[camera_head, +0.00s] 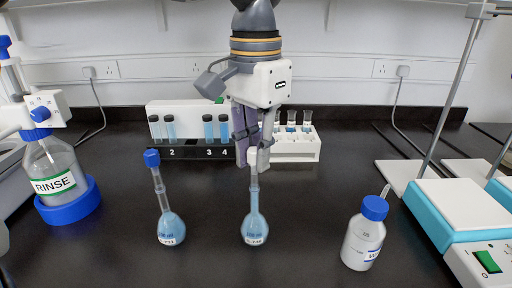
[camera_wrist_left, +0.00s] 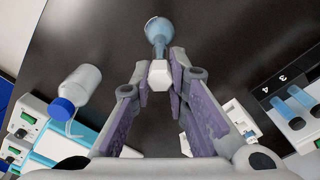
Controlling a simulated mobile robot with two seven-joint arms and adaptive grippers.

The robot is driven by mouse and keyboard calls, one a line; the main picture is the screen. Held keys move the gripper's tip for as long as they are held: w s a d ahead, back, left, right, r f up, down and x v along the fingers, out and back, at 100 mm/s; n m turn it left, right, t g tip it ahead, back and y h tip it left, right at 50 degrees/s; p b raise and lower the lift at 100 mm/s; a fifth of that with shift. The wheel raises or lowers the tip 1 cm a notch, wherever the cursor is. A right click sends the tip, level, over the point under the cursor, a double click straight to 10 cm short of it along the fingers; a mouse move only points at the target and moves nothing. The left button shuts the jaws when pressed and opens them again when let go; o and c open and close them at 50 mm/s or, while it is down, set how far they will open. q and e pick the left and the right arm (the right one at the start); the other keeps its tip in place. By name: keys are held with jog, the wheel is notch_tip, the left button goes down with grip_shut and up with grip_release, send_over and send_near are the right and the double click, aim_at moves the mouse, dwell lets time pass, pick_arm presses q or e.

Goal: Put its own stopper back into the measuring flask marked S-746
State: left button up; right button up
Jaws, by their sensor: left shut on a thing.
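A measuring flask (camera_head: 254,228) with blue liquid stands upright in the middle of the bench; its label is too small to read. My left gripper (camera_head: 254,162) points down right above its neck. In the left wrist view, the gripper's fingers (camera_wrist_left: 159,76) are shut on a white stopper (camera_wrist_left: 158,72), with the flask (camera_wrist_left: 158,30) just beyond it. I cannot tell whether the stopper is seated in the neck. A second flask (camera_head: 171,229), its label also unreadable, stands to the left with a blue stopper (camera_head: 152,158) in its neck. My right gripper is not in view.
A RINSE bottle (camera_head: 56,170) in a blue holder stands at left. Numbered vials in a rack (camera_head: 185,152) and a white rack (camera_head: 301,152) stand behind. A blue-capped bottle (camera_head: 362,242) and a hotplate (camera_head: 460,212) are at right. The bench between the flasks is clear.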

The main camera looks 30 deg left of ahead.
pick_arm(q)
jog(key=o, duration=0.8)
jog(key=shift+c, duration=0.2)
notch_tip(320, 180, up, 12)
